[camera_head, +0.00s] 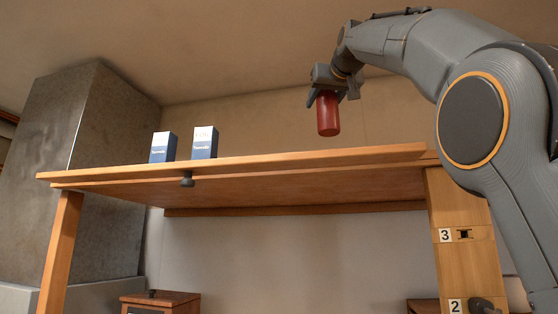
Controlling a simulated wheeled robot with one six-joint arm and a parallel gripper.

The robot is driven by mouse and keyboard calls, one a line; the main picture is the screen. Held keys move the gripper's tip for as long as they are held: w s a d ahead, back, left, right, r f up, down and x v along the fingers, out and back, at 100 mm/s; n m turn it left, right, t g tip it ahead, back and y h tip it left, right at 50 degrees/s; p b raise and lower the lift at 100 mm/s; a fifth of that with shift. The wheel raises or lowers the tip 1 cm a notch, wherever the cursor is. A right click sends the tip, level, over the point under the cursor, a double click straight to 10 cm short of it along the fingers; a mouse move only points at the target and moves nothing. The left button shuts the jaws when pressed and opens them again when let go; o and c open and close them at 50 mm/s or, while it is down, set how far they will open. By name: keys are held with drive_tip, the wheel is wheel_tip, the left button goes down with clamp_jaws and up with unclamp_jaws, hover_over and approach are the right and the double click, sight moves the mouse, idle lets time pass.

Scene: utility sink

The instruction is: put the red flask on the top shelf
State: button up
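The red flask (328,116) is a dark red cylinder hanging upright from my gripper (328,95). My gripper is closed around its upper part, and its top is hidden by the fingers. The top shelf (290,160) is a wide wooden board seen from below its edge. The flask appears above the right half of the shelf, with a gap between its bottom and the board's front edge. The shelf's upper surface is almost wholly hidden from this low view.
Two blue and white boxes (163,147) (205,143) stand on the left half of the shelf. The shelf's right half shows no objects. A grey metal duct (90,150) rises at the left. A dark knob (187,179) sits under the front edge.

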sight(325, 132)
drive_tip(key=shift+d+f+b, duration=0.1)
drive_tip(key=shift+f+b, duration=0.7)
drive_tip(key=shift+f, duration=4.15)
drive_tip(key=o, duration=1.4)
drive_tip(key=shift+f, duration=0.15)
drive_tip(key=s+b, duration=0.1)
drive_tip(key=s, duration=0.3)
drive_tip(key=s+b, duration=0.2)
drive_tip(key=s, duration=0.2)
drive_tip(key=s+d+b, duration=0.1)
drive_tip(key=s+b, duration=0.1)
drive_tip(key=s, duration=0.2)
